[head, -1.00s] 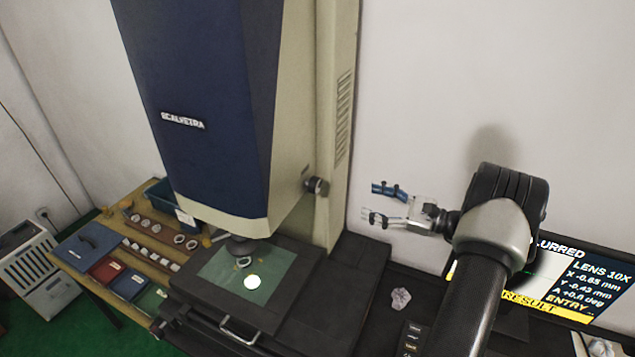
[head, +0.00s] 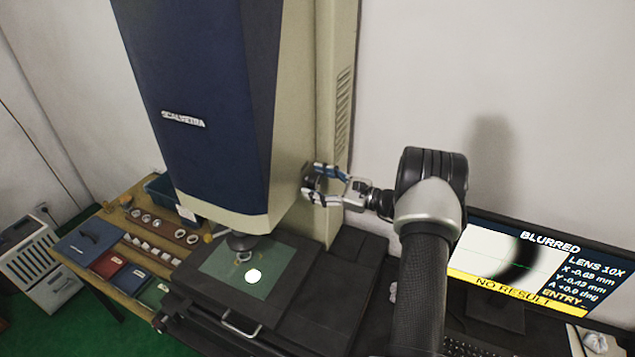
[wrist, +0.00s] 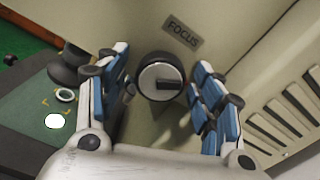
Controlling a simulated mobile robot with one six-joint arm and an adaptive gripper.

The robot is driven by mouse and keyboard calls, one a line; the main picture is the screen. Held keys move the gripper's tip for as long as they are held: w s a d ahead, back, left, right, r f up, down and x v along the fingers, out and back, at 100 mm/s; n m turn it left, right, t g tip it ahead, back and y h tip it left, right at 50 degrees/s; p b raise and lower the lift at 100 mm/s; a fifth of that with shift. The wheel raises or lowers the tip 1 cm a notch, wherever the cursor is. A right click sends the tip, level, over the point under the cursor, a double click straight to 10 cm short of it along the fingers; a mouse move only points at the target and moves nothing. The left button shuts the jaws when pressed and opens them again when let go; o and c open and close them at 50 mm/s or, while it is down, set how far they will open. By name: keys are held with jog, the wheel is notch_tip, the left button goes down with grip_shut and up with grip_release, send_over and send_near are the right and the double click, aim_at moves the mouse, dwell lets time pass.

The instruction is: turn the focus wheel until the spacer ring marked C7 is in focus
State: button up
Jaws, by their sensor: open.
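The focus wheel (wrist: 161,77) is a dark round knob with a light face, under a FOCUS label (wrist: 183,33) on the machine's cream side. My gripper (head: 318,186) is open at the wheel in the head view. In the wrist view its blue-padded fingers (wrist: 160,98) stand on either side of the wheel, with gaps showing. A ring (wrist: 65,95) lies on the green stage plate (head: 270,263), under the lens, beside a bright white spot. I cannot read a C7 mark on it. The monitor (head: 530,268) reads BLURRED and NO RESULT, with a soft dark arc.
The blue and cream measuring machine (head: 215,110) towers over the stage. At the left, a wooden table (head: 135,245) holds rings, coloured boxes and a teal bin. A keyboard (head: 462,346) lies below the monitor.

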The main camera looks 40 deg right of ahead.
jog(key=c, duration=1.1)
